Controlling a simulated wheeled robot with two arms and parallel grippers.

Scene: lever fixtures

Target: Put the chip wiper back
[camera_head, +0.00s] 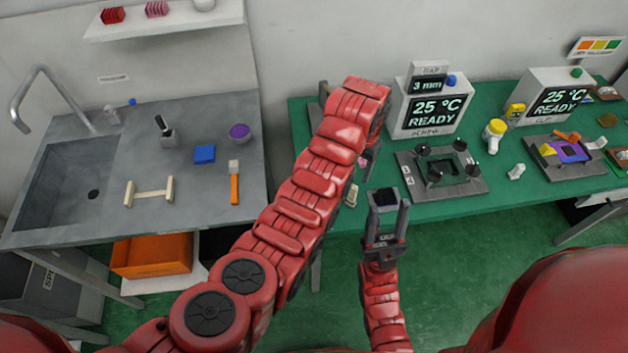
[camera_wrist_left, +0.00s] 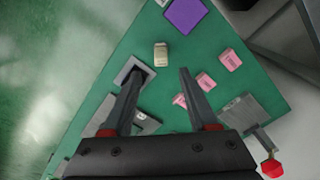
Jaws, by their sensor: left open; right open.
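No object in these frames is clearly marked as the chip wiper, so I cannot tell which it is. A small beige block (camera_wrist_left: 161,54) lies on the green table in the left wrist view, beyond the open fingers; it also shows beside my left arm in the head view (camera_head: 351,195). My left gripper (camera_wrist_left: 160,73) is open and empty over the table. My right gripper (camera_head: 388,202) is open at the table's front edge.
Several pink blocks (camera_wrist_left: 205,81) and a purple square (camera_wrist_left: 186,14) lie on the green table (camera_head: 440,208). A black fixture plate (camera_head: 470,187) and display (camera_head: 432,110) stand right. An orange-handled brush (camera_head: 235,187) lies on the grey counter at left.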

